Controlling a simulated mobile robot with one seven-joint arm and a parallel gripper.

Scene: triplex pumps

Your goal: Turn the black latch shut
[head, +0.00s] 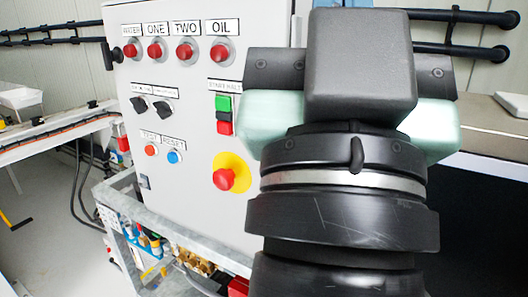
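A white control cabinet (190,75) fills the middle of the head view. A small black handle-like part (108,56) sticks out at its upper left edge; it may be the black latch, but I cannot tell whether it is open or shut. Two black turn switches (151,106) are on the cabinet front, both set at a slant. My gripper (360,68) is seen from behind at the right, large and close, in front of the cabinet's right side. It is apart from the black handle. Its fingertips are hidden behind its own body, so its opening and any contact do not show.
The cabinet front has several red knobs (186,51), green and red start/halt buttons (223,113) and a red emergency stop (224,178) on yellow. A grey metal frame (185,246) runs below. Benches stand left (60,135) and right (490,125). Floor (50,230) shows at the left.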

